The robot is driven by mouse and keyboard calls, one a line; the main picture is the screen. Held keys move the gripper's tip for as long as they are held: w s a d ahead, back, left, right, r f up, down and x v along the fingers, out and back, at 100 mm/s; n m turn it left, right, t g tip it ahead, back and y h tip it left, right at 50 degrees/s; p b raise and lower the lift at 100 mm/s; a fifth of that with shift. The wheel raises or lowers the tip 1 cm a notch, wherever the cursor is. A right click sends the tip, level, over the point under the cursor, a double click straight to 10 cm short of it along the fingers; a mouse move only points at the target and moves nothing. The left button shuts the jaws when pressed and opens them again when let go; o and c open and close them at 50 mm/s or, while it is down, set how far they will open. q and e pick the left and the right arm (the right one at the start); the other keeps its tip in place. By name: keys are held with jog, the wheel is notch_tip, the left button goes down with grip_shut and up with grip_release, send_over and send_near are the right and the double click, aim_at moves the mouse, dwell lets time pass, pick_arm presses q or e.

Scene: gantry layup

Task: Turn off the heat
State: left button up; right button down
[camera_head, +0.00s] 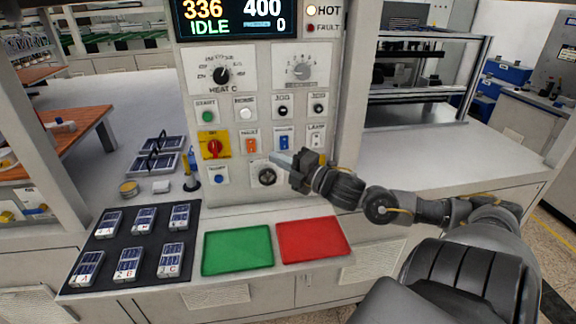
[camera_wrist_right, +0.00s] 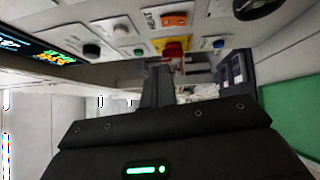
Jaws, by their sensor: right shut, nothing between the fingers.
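The control panel (camera_head: 228,110) stands upright, its display (camera_head: 236,18) reading 336, 400, IDLE and 0. The HEAT C dial (camera_head: 222,75) sits below the display, and the HOT lamp (camera_head: 311,10) glows. My right gripper (camera_head: 278,159) is shut and empty in front of the panel, just below a blue switch (camera_head: 284,142). Contact cannot be told. In the right wrist view, its fingers (camera_wrist_right: 158,84) appear below the red knob (camera_wrist_right: 173,47). My left gripper is out of view.
A green tray (camera_head: 237,250) and a red tray (camera_head: 313,240) lie on the bench below the panel. A black mat (camera_head: 108,262) with several labelled devices is at the left. The bench at right is largely clear. Frame posts flank the panel.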

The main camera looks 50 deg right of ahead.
jog(key=shift+s+d+r, duration=0.1)
jog(key=shift+s, duration=0.6)
jog(key=shift+s+d+r, duration=0.1)
jog(key=shift+s, duration=0.6)
